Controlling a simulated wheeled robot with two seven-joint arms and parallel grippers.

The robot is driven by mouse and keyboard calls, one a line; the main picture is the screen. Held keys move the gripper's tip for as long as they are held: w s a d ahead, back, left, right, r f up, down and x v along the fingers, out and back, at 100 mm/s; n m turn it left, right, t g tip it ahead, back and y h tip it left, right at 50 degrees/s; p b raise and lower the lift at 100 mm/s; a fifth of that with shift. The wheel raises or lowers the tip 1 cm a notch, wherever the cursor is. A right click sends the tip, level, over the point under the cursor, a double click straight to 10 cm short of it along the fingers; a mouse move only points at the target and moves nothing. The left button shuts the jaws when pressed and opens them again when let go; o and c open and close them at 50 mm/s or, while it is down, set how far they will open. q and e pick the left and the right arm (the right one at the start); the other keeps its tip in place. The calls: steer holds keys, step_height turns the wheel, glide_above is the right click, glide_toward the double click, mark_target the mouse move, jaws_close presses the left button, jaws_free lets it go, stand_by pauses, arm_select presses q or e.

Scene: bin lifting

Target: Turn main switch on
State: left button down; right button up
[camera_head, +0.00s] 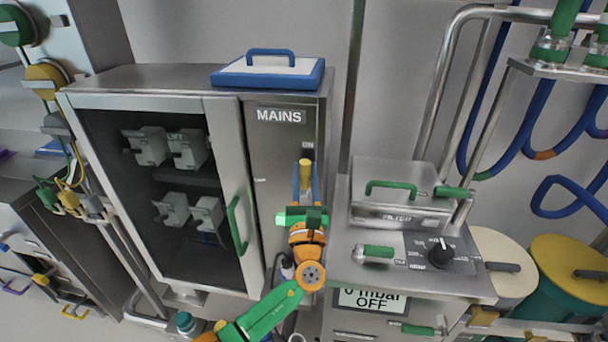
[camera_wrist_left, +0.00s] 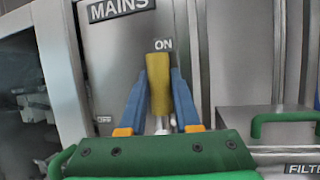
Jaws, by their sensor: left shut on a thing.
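The main switch is a yellow handle (camera_head: 305,170) on the grey panel under the MAINS sign (camera_head: 281,115). It stands upright, with its top end just below the ON label, and it also shows in the left wrist view (camera_wrist_left: 159,85). My left gripper (camera_head: 306,184) has its blue fingers on both sides of the handle and is shut on it. The fingers also show in the left wrist view (camera_wrist_left: 159,98). The lower part of the switch is partly hidden by the gripper in the head view. My right gripper is not in view.
A glass-fronted cabinet door (camera_head: 160,190) with a green handle (camera_head: 238,224) stands close left of my left gripper. A blue-and-white lid (camera_head: 268,73) lies on top. At right is the FILTER box (camera_head: 400,192) and a black knob (camera_head: 441,254).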

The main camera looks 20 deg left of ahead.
mark_target(305, 181)
arm_select(q)
steer(key=c, duration=0.6)
jaws_free()
steer(key=b+v, duration=0.1)
steer(key=v, duration=0.6)
steer(key=shift+d+b, duration=0.15)
steer(key=shift+b, duration=0.25)
